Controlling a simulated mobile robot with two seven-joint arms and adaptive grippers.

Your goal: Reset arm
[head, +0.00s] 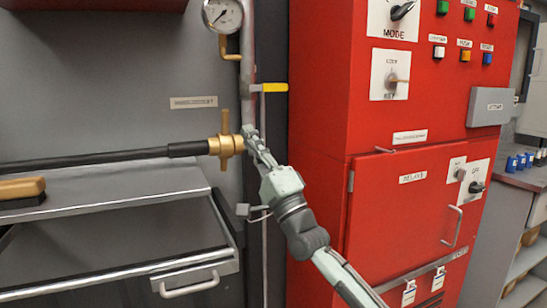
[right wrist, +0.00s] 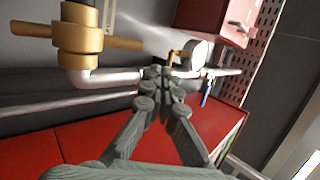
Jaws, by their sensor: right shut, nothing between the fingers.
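My right arm reaches up from the lower right in the head view. My right gripper (head: 250,134) is shut and empty, with its fingertips beside the brass fitting (head: 226,145) and in front of the vertical pipe. I cannot tell whether it touches either. In the right wrist view, the closed fingertips (right wrist: 161,74) point toward a silver pipe (right wrist: 115,76), and the brass fitting (right wrist: 79,38) is at the upper left, apart from the fingers. My left gripper is not in view.
The red control cabinet (head: 330,95) stands right of the gripper, its knobs and buttons facing front. A pressure gauge (head: 222,14) is above. A black hose (head: 100,160) runs left from the fitting. A grey shelf (head: 110,190) and drawer (head: 150,275) are at the left.

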